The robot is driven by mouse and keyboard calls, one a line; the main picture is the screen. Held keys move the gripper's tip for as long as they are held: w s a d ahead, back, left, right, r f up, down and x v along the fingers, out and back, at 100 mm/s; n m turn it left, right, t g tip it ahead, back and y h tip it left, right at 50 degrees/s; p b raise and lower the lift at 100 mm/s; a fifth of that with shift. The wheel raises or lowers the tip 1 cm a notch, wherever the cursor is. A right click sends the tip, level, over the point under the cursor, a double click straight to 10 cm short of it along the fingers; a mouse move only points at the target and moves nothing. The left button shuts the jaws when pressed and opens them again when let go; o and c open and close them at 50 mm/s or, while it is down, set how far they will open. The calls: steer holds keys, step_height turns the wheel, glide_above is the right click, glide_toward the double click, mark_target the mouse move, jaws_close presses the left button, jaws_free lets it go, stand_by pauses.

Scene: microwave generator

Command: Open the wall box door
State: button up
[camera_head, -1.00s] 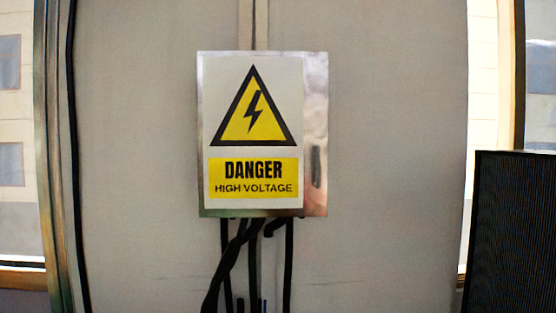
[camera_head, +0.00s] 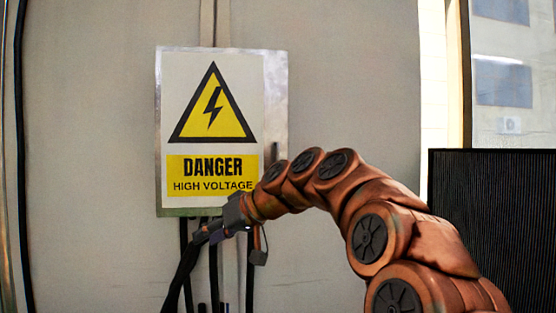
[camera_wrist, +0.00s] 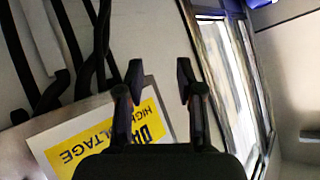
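The wall box (camera_head: 275,75) is a metal box on the grey wall, with a white and yellow high-voltage sign on its front. Its door (camera_head: 210,150) looks closed. A dark handle (camera_head: 274,152) shows at the door's right side, partly behind my arm. My gripper (camera_head: 205,236) is in front of the box's lower edge, near the cables. In the wrist view my gripper (camera_wrist: 159,80) has its two fingers apart with nothing between them. The box's sign (camera_wrist: 110,140) lies below and left of the fingers there, rotated.
Black cables (camera_head: 187,265) hang from the box's underside, close to my gripper; they also show in the wrist view (camera_wrist: 75,50). A dark ribbed panel (camera_head: 495,210) stands at the right. A window (camera_head: 500,75) is at the far right. The wall right of the box is clear.

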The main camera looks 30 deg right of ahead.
steer(key=w+d+r+t+b, duration=0.1)
steer(key=w+d+r+t, duration=0.3)
steer(key=d+r, duration=0.55)
steer(key=t+h+b, duration=0.1)
steer(key=t+h, duration=0.2)
steer(key=t, duration=0.1)
glide_toward(278, 154)
steer(key=w, duration=0.3)
steer(key=shift+w+a+p, duration=0.25)
steer(key=shift+w+p, duration=0.15)
steer(key=shift+w, duration=0.85)
steer(key=shift+w+a+p, duration=0.25)
steer(key=shift+w+p, duration=0.2)
steer(key=shift+w, duration=0.8)
steer(key=shift+w+a+p, duration=0.25)
steer(key=shift+w+p, duration=0.15)
steer(key=shift+w, duration=0.8)
steer(key=shift+c, duration=0.3)
jaws_close()
